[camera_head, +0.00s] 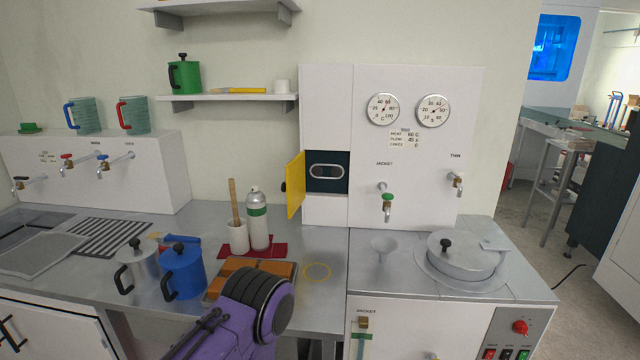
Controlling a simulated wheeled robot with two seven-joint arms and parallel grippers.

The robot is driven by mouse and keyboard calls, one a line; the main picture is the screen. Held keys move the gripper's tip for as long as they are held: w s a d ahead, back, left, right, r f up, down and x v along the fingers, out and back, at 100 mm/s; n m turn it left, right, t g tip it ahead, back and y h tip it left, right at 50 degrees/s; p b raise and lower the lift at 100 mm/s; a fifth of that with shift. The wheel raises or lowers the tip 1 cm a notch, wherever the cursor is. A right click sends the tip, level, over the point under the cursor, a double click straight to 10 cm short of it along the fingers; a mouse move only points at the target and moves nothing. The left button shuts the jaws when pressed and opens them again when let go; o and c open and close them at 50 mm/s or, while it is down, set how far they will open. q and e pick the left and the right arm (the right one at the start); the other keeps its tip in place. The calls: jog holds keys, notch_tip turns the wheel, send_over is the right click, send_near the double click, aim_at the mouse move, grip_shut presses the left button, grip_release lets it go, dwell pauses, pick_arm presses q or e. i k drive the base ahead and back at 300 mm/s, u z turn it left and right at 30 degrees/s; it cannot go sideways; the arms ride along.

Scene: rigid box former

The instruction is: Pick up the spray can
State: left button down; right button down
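The spray can (257,222) is a pale can with a green band and a grey top. It stands upright on a dark red mat (270,251) on the steel counter, right beside a white cup (239,238) that holds a wooden-handled tool. A purple and black part of my own arm rises from the bottom edge, in front of the can and lower in the picture, apart from it. No fingertips of either gripper show, so neither gripper is in view. Nothing is seen touching the can.
In front of the mat lies a tray of orange-brown blocks (243,268), partly behind my arm. A blue pot (184,272) and a steel pot (138,267) stand left. A yellow door (295,185) sticks out behind right.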

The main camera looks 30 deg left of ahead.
aim_at(256, 205)
jog(key=z, duration=2.7)
jog(key=k, duration=2.3)
jog(key=u, duration=2.35)
